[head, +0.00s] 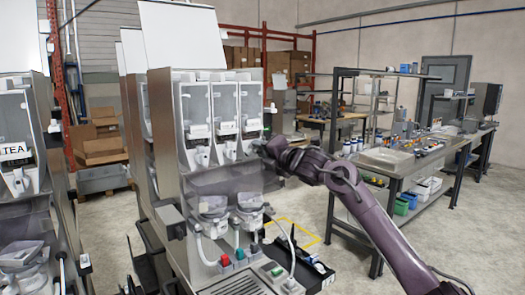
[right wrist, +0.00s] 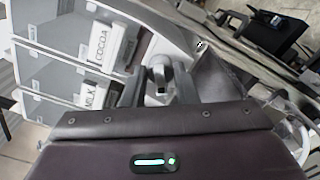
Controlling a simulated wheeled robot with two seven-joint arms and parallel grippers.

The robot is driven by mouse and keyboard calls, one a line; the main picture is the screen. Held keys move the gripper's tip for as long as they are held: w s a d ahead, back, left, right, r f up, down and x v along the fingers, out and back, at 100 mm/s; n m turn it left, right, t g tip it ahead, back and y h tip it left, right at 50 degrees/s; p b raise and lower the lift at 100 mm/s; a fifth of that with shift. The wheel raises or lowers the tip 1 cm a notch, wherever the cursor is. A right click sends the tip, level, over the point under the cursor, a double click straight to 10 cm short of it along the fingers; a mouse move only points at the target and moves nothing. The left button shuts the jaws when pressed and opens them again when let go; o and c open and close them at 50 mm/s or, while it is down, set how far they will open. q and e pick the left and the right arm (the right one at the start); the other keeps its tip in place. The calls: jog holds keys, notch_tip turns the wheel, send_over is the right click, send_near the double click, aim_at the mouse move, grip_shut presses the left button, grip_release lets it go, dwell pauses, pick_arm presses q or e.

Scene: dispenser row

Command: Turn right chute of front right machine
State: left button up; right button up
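The front right machine (head: 163,120) stands at the centre of the head view, with three clear canisters (head: 224,105) side by side. My right gripper (head: 268,143) is at the right canister's front, low down, and hides its chute in the head view. In the right wrist view, a grey chute (right wrist: 160,76) stands between the two dark fingers of my right gripper (right wrist: 160,90). The fingers look spread, with a gap on either side of it. Labels reading COCOA (right wrist: 103,42) and MILK (right wrist: 93,96) show on the canisters. My left gripper is not in view.
A TEA machine (head: 15,190) stands at the left. A workbench (head: 405,160) with tools is at the right. Open floor lies between the machine and the bench.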

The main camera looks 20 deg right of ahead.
jog(key=shift+m, duration=0.4)
jog(key=m+p, duration=0.2)
jog(key=m, duration=0.3)
jog(key=m+p, duration=0.2)
jog(key=m, duration=0.4)
jog(key=m+p, duration=0.2)
jog(key=m, duration=0.3)
jog(key=shift+a+f+m+p, duration=0.1)
jog(key=shift+f+m+p, duration=0.15)
jog(key=shift+m+p, duration=0.05)
jog(key=m+p, duration=0.2)
jog(key=m, duration=0.2)
jog(key=shift+f+m+p, duration=0.15)
jog(key=shift+m+p, duration=0.45)
jog(key=shift+m, duration=0.6)
jog(key=o, duration=0.6)
